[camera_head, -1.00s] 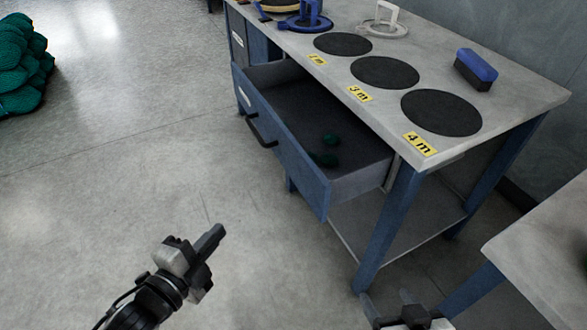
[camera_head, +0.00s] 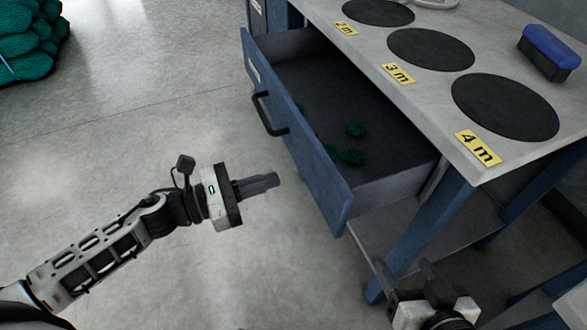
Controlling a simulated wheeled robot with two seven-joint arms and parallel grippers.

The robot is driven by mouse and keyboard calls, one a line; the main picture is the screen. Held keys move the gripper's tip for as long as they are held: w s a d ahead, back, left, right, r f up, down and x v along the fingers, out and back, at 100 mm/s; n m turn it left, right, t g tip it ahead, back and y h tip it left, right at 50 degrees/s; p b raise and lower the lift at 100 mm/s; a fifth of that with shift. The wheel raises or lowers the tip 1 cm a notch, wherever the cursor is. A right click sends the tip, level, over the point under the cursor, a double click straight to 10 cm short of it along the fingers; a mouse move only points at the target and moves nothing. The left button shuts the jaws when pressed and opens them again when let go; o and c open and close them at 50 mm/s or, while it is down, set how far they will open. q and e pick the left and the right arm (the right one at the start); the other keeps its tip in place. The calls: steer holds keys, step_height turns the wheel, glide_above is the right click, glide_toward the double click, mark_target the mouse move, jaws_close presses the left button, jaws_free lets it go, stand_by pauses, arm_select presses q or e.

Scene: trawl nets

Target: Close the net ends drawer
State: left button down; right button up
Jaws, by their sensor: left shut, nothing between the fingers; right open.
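The drawer (camera_head: 322,180) is pulled out from under the bench, with a blue front and a black bar handle (camera_head: 264,114). Several small green net pieces (camera_head: 355,130) lie in it. My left gripper (camera_head: 276,181) is shut and empty, held a little left of the drawer front and apart from it, pointing right. My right gripper (camera_head: 404,272) is open at the lower right, below the bench's near corner and close to its blue leg; it holds nothing.
The grey bench top (camera_head: 420,85) carries black discs with yellow labels and a blue-topped brush (camera_head: 549,52). A blue bench leg (camera_head: 430,225) stands right of the drawer. A green net pile (camera_head: 25,45) lies far left. The floor (camera_head: 150,130) left of the drawer is clear.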

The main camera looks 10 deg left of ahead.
mark_target(309, 168)
arm_select(q)
steer(key=x, duration=0.4)
steer(key=shift+w+d, duration=0.2)
steer(key=shift+d, duration=0.05)
steer(key=shift+w+d+p, duration=0.3)
steer(key=shift+w+d, duration=0.1)
steer(key=shift+d, duration=0.15)
arm_select(e)
steer(key=shift+s+f, duration=0.1)
steer(key=shift+s, duration=0.1)
steer(key=shift+w, duration=0.1)
